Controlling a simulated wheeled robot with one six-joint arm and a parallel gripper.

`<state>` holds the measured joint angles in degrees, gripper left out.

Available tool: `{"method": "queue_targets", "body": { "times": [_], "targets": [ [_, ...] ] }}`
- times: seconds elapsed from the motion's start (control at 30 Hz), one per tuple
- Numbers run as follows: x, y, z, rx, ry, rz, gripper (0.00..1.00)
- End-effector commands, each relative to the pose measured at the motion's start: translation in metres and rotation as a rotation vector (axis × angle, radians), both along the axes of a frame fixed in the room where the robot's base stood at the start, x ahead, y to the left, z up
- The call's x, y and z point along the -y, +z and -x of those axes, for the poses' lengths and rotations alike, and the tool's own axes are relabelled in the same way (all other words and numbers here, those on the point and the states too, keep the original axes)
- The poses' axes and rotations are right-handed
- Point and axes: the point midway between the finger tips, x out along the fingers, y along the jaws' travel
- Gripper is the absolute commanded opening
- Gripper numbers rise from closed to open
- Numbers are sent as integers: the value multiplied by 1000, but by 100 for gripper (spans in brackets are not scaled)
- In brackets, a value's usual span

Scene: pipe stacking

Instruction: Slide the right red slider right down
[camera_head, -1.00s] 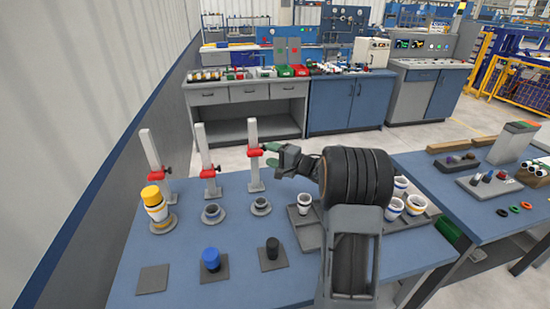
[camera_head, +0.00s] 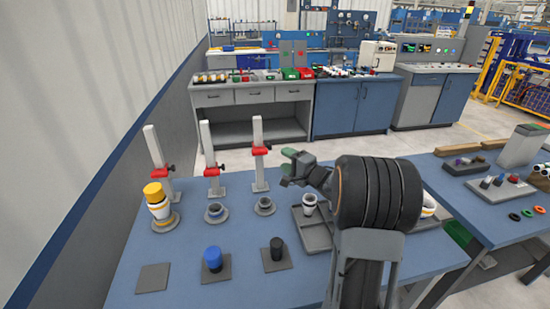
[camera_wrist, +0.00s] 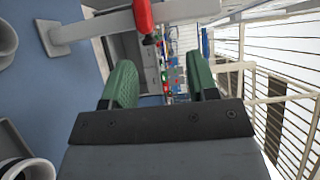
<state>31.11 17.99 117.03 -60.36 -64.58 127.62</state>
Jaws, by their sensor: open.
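The right red slider (camera_head: 260,150) sits partway up the rightmost of three grey upright posts (camera_head: 258,130), clear of its base. My gripper (camera_head: 288,168) is just right of that post, apart from the slider, near or slightly below its height. Its green-padded fingers are open with nothing between them, as the wrist view (camera_wrist: 160,82) shows. In the wrist view the red slider (camera_wrist: 143,15) and its post (camera_wrist: 100,24) lie at the top, beyond the left finger. The depth gap between fingers and slider is hard to judge.
Two more posts carry red sliders, middle (camera_head: 212,171) and left (camera_head: 160,173). A yellow-topped cup stack (camera_head: 158,205), a blue cylinder (camera_head: 213,259) and a black cylinder (camera_head: 277,248) stand on the table. A grey tray (camera_head: 313,232) holds a white cup (camera_head: 309,203).

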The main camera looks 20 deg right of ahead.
Motion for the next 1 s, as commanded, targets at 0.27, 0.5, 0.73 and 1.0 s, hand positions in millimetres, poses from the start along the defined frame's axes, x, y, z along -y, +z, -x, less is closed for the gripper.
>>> {"method": "queue_targets", "body": {
  "times": [0.27, 0.5, 0.73, 1.0],
  "targets": [
    [21, -28, -7, -13, -169, -1, 54],
    [12, -27, -48, -13, -165, -1, 54],
    [4, -27, -90, -13, -166, -1, 54],
    [-2, -26, -123, -13, -167, -1, 54]
  ]
}}
